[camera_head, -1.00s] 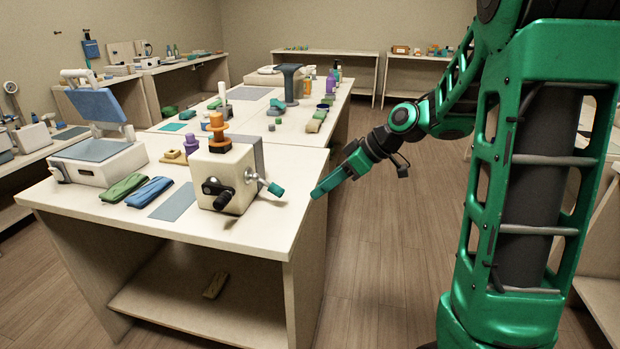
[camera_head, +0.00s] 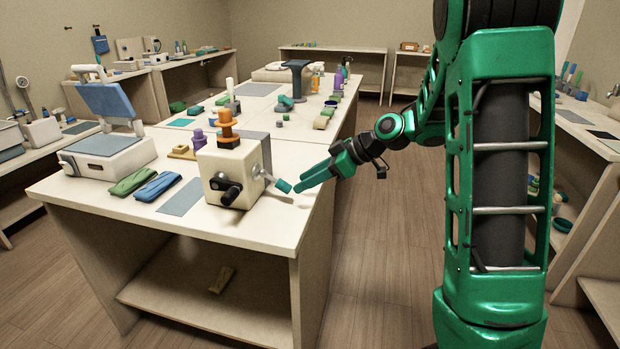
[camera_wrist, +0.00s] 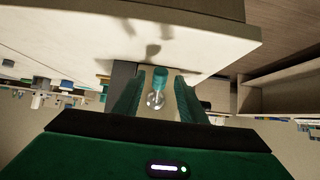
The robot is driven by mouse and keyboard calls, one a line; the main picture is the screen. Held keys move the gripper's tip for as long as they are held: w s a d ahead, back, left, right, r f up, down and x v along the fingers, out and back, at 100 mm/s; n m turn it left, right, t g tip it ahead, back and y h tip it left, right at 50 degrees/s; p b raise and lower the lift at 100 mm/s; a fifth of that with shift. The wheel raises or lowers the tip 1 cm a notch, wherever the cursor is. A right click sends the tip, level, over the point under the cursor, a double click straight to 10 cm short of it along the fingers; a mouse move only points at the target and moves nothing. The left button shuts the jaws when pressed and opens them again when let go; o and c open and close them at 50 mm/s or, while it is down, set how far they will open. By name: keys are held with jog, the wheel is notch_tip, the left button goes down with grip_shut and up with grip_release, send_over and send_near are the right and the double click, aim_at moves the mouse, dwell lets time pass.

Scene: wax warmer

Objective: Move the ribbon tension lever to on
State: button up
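The cream machine (camera_head: 226,178) stands at the near right corner of the workbench. A lever with a teal tip (camera_head: 284,186) sticks out from its right side, tilted slightly down; I take it for the ribbon tension lever. My gripper (camera_head: 308,178) points left at this tip, very close to it in the head view. In the wrist view, my gripper (camera_wrist: 157,85) has its two green fingers apart. The teal tip (camera_wrist: 160,76) and its clear or shiny shaft appear between or just beyond them. Contact cannot be told.
Green and blue cloths (camera_head: 157,185) and a white heat press (camera_head: 108,150) lie to the left. The bench's right edge (camera_head: 312,218) runs below my gripper. Floor on the right is open.

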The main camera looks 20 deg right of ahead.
aim_at(276, 181)
jog(key=shift+x, duration=1.95)
jog(key=shift+a, duration=0.1)
jog(key=shift+w+a+f, duration=0.1)
jog(key=shift+a+f, duration=0.1)
